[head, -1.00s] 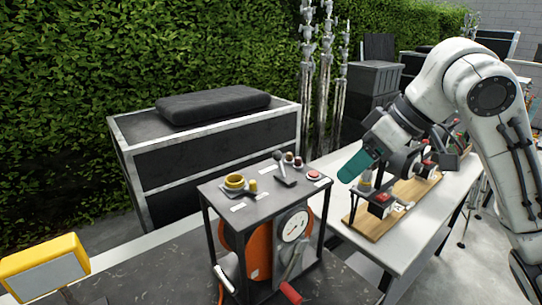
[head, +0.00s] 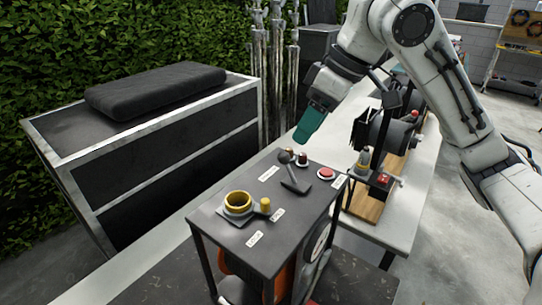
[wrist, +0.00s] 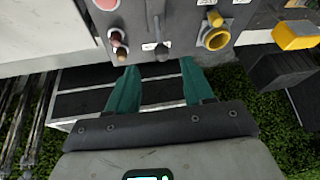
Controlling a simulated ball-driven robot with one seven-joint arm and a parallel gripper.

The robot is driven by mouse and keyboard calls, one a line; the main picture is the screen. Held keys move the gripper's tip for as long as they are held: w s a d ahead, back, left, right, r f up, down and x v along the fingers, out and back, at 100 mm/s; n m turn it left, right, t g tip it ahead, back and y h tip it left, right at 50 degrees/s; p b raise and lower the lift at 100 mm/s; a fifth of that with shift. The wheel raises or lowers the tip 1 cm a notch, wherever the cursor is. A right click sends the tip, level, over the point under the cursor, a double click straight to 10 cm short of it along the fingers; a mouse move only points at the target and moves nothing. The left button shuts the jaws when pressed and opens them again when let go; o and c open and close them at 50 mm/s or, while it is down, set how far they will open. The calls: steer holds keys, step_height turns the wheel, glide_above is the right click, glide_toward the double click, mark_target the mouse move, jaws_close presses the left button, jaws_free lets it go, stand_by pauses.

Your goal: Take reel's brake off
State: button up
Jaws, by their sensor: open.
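The reel stand has a dark top plate (head: 228,222) with controls on it, and part of an orange reel (head: 283,282) shows beneath. I cannot tell from the small labels which control is the brake. My teal gripper (head: 303,138) is open and empty beyond the plate's far edge, its fingers (wrist: 160,70) pointing toward the lever.
A white table (head: 405,215) with a wooden board of equipment stands to the right. A black case (head: 150,160) with a cushion and several metal stands are behind.

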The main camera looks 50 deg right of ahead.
mark_target(287, 163)
steer(key=x, duration=1)
steer(key=shift+f+p, duration=0.25)
steer(key=shift+p, duration=0.1)
jaws_close()
